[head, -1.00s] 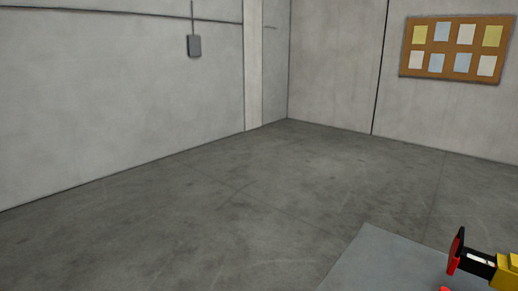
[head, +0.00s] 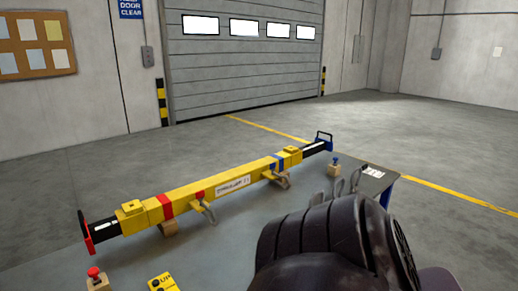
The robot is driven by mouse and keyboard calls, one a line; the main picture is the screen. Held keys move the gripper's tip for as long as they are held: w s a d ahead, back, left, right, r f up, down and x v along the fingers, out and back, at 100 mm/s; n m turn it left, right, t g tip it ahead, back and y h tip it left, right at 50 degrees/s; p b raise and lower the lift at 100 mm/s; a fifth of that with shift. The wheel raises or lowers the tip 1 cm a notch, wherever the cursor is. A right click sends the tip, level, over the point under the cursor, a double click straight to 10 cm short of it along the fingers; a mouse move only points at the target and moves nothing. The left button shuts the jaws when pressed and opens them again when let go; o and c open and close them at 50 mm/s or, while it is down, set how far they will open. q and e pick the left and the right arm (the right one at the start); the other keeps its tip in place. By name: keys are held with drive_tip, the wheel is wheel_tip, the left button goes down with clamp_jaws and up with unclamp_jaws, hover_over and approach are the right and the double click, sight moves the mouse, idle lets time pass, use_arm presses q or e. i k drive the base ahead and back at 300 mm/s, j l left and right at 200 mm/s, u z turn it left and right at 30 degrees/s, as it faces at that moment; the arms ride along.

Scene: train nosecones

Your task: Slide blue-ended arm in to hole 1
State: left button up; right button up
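A long yellow beam (head: 230,183) rests on wooden blocks on a grey table. Its blue-ended arm (head: 316,149) is black and sticks out of the beam's far right end, with a blue end piece and a dark handle-like loop. No holes or hole numbers can be made out. A dark link of my own arm fills the lower right. Neither gripper shows.
A roller door (head: 245,65) stands behind.

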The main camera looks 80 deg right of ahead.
sight(319, 145)
drive_tip(key=k+z, duration=0.15)
drive_tip(key=z, duration=0.3)
drive_tip(key=k+l+z, duration=0.1)
drive_tip(key=z, duration=0.35)
drive_tip(key=k+l+z, duration=0.15)
drive_tip(key=z, duration=0.35)
drive_tip(key=k+l+z, duration=0.15)
drive_tip(key=z, duration=0.3)
drive_tip(key=l+z, duration=0.25)
drive_tip(key=z, duration=0.2)
drive_tip(key=j+z, duration=0.1)
drive_tip(key=z, duration=0.75)
drive_tip(key=k+j+u, duration=0.15)
drive_tip(key=j, duration=1.1)
drive_tip(key=u, duration=0.45)
drive_tip(key=i+l+u, duration=0.15)
drive_tip(key=l+u, duration=0.15)
drive_tip(key=u, duration=0.15)
drive_tip(key=i+l+u, duration=0.1)
drive_tip(key=l+u, duration=0.7)
drive_tip(key=l, duration=0.4)
